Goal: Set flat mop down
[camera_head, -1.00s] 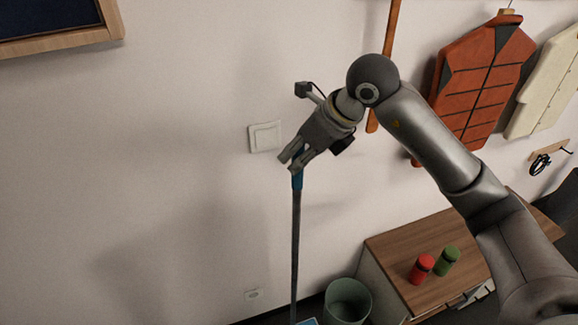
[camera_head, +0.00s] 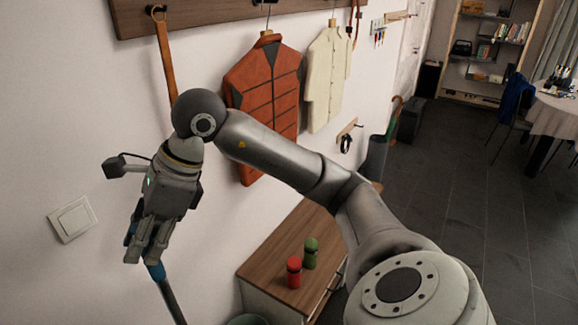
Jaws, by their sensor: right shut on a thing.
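The flat mop (camera_head: 170,298) shows only as the upper part of its pole, with a blue grip at the top. The pole slants down out of the bottom edge, so the mop's head is hidden. My right gripper (camera_head: 143,255) is shut on the blue grip near the white wall. The pole is a little tilted in the picture. My left gripper is not in view.
A wooden cabinet (camera_head: 272,262) bears a red bottle (camera_head: 294,272) and a green bottle (camera_head: 311,254). A bin (camera_head: 248,320) shows at the bottom edge. A red jacket (camera_head: 262,95) and a cream jacket (camera_head: 327,80) hang on the wall. Open dark floor (camera_head: 460,210) lies right.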

